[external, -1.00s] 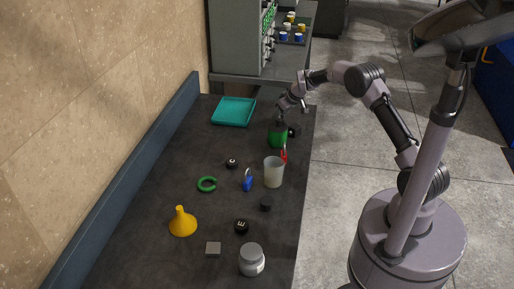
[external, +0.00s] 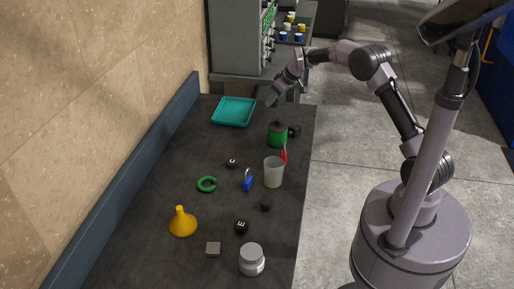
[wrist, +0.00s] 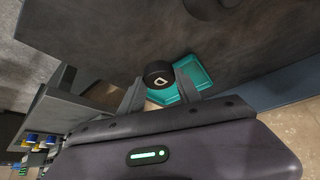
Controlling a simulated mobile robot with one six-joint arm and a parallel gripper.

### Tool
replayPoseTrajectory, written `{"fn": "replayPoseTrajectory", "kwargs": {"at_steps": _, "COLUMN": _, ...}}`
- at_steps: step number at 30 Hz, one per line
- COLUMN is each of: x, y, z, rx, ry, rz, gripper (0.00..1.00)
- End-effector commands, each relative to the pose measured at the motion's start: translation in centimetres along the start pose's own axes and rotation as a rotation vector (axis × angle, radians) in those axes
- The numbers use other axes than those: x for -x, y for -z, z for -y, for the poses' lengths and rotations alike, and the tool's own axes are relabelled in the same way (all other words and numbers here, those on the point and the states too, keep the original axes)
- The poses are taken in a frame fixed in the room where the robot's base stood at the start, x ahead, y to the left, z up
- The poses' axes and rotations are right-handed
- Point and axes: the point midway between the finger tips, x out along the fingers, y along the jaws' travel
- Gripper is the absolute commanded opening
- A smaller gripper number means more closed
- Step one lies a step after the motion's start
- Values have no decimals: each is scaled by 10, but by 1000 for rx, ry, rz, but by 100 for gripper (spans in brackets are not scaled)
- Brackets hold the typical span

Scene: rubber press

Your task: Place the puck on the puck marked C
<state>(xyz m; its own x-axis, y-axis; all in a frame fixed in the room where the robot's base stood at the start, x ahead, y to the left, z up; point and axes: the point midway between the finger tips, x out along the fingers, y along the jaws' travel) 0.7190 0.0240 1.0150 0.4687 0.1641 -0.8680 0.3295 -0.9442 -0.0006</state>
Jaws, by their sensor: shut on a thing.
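My gripper (external: 272,101) is raised over the far end of the dark bench, near the teal tray. In the wrist view, my gripper (wrist: 159,82) is shut on a black puck (wrist: 158,71) with a white letter that looks like D. On the bench, one black puck (external: 232,162) has a white mark too small to read. Another puck (external: 241,226) is marked E. A small black piece (external: 265,204) shows no readable mark. I cannot tell which puck bears C.
A teal tray (external: 234,111) lies at the far left. A green canister (external: 278,135), translucent beaker (external: 273,172), blue padlock (external: 248,181), green ring (external: 207,184), yellow funnel (external: 182,223), grey block (external: 213,249) and lidded jar (external: 251,260) stand on the bench.

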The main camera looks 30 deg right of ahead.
Motion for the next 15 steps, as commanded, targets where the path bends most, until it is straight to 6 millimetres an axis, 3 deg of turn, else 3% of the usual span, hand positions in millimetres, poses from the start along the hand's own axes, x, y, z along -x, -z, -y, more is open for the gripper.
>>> {"fn": "replayPoseTrajectory", "kwargs": {"at_steps": 5, "x": 2, "y": 5, "z": 81, "rx": 234, "ry": 135, "rz": -2, "gripper": 1}}
{"fn": "replayPoseTrajectory", "kwargs": {"at_steps": 12, "x": 20, "y": -2, "z": 219, "rx": 655, "ry": 379, "rz": -3, "gripper": 1}}
{"fn": "replayPoseTrajectory", "kwargs": {"at_steps": 15, "x": 28, "y": -8, "z": 259, "rx": 786, "ry": 453, "rz": -2, "gripper": 1}}
